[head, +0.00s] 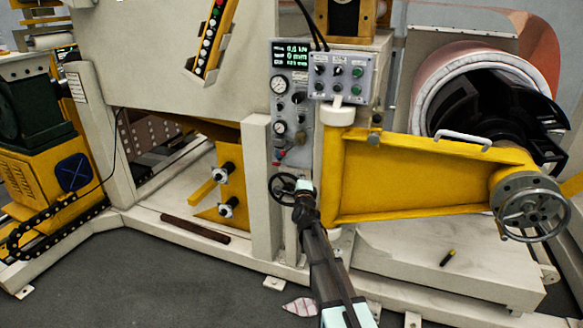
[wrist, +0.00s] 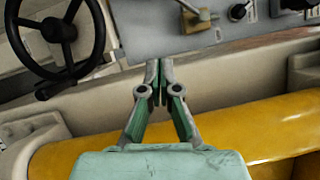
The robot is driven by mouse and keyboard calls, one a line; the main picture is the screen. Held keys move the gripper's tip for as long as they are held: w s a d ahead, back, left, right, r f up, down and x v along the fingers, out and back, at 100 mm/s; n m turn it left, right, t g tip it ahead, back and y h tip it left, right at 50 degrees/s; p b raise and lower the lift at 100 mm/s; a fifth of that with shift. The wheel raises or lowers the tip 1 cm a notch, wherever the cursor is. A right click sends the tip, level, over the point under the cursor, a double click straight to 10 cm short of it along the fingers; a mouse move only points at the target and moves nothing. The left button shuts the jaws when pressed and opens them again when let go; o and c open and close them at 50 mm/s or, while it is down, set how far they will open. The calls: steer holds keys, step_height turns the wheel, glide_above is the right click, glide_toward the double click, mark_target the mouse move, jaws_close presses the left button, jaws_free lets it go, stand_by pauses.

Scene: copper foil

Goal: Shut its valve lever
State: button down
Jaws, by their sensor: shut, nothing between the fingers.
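A small brass valve with a lever (wrist: 200,16) sits on the grey panel at the top of the wrist view, cut off by the frame's edge. It is above and right of my fingertips, with a gap between. In the head view the lower end of the control panel (head: 298,158) carries small fittings, too small to tell the lever surely. My gripper (wrist: 159,66) is shut and empty, its green fingers together in front of the panel's pale lower edge. In the head view my gripper (head: 304,186) is beside the black handwheel, below the panel; its fingertips are hard to make out.
The black handwheel (wrist: 62,32) is left of my fingers. Dark knobs (wrist: 238,11) sit right of the brass valve. A yellow beam (head: 430,178) stands close on the right, with a metal handwheel (head: 533,207) at its end.

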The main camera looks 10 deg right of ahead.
mark_target(290, 148)
steer(key=w+a+r+p, duration=0.1)
steer(key=w+a+p, duration=0.1)
steer(key=w, duration=0.9)
steer(key=shift+a+r+p, duration=0.25)
steer(key=shift+r+p, duration=0.05)
steer(key=shift+p, duration=0.25)
steer(key=shift+f+b, duration=0.1)
steer(key=shift+b, duration=0.55)
